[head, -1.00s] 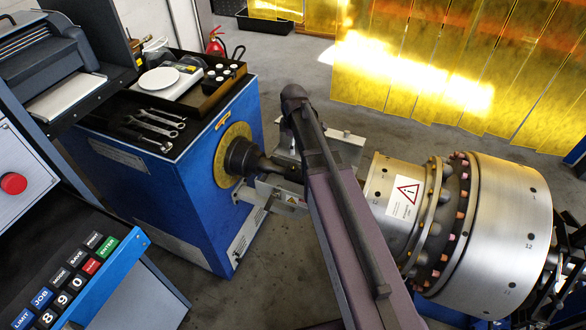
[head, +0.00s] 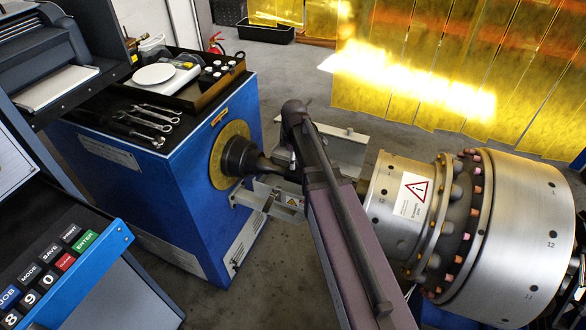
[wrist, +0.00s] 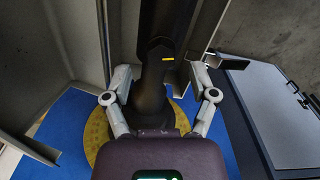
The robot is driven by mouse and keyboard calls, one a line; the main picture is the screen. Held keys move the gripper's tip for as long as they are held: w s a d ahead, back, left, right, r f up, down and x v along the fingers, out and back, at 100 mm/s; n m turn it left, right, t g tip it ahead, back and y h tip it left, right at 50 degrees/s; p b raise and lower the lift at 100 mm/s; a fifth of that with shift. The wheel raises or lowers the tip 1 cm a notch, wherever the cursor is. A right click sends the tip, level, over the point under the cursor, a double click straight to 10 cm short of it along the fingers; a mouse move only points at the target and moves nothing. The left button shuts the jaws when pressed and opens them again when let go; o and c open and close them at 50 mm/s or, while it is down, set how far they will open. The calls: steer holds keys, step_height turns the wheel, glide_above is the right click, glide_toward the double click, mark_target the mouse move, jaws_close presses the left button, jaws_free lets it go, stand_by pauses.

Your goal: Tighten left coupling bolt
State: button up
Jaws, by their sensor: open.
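The dark coupling (head: 238,157) sits on the yellow disc (head: 217,165) of the blue headstock, left of centre in the head view. A dark shaft runs right from it toward the steel rotor (head: 530,240). I cannot single out the left coupling bolt in either view. My gripper (wrist: 160,82) is open in the wrist view. One finger is on each side of a dark shaft part (wrist: 165,45) with a small yellow mark, and I cannot tell whether they touch it. Below the fingers the yellow disc (wrist: 98,140) shows. In the head view my arm hides most of the gripper.
Wrenches (head: 150,118) and a black tray (head: 215,92) with a scale lie on the headstock top. A keypad console (head: 60,265) stands at lower left. Grey metal brackets (head: 345,150) flank the shaft. Yellow curtains (head: 410,75) hang behind. Bare floor shows beyond the machine.

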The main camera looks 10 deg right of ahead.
steer(key=shift+f+b, duration=0.8)
steer(key=shift+f, duration=0.25)
jaws_close()
steer(key=shift+a, duration=0.1)
